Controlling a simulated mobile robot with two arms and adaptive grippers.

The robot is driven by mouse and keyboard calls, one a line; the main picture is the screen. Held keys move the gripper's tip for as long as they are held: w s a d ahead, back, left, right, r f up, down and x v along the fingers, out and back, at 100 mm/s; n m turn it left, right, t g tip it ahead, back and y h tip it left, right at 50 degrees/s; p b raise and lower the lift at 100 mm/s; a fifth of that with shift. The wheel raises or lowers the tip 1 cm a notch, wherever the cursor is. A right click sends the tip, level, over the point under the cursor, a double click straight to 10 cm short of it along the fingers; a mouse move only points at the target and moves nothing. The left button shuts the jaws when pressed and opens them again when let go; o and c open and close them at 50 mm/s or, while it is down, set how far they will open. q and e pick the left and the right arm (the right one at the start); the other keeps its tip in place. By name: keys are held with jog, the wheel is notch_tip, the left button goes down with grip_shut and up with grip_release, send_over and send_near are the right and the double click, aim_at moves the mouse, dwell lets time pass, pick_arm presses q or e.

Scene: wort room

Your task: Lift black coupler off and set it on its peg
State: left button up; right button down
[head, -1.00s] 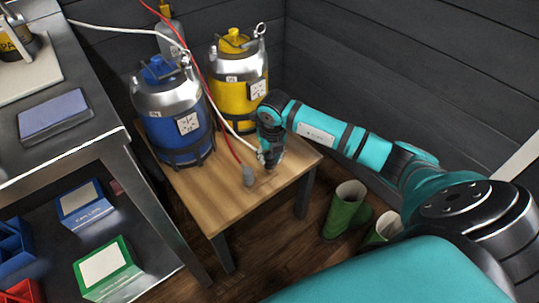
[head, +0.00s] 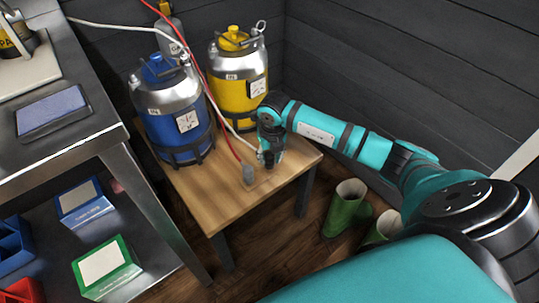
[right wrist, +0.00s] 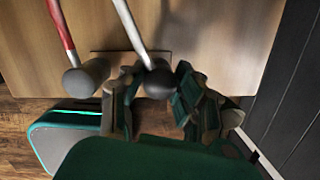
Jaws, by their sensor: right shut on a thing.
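My right gripper (head: 269,160) is over the front right part of the small wooden table (head: 205,200). In the right wrist view its two fingers (right wrist: 160,104) are closed on the black coupler (right wrist: 158,82), the dark rounded end of the white hose (right wrist: 133,30). The fingers hide part of the coupler, and its underside is hidden. A grey coupler (head: 248,174) on the red hose (head: 222,128) is just left of the gripper; it also shows in the right wrist view (right wrist: 85,78). I cannot make out a peg clearly. My left gripper is not in view.
A blue keg (head: 172,110) and a yellow keg (head: 238,80) stand on the table behind the gripper. A flat plate (right wrist: 103,56) lies by the couplers. A metal bench (head: 85,140) is at left, green boots (head: 345,208) at right. The table's front left is clear.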

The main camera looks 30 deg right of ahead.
dwell(0.4)
jog(key=shift+c, duration=1.7)
grip_release()
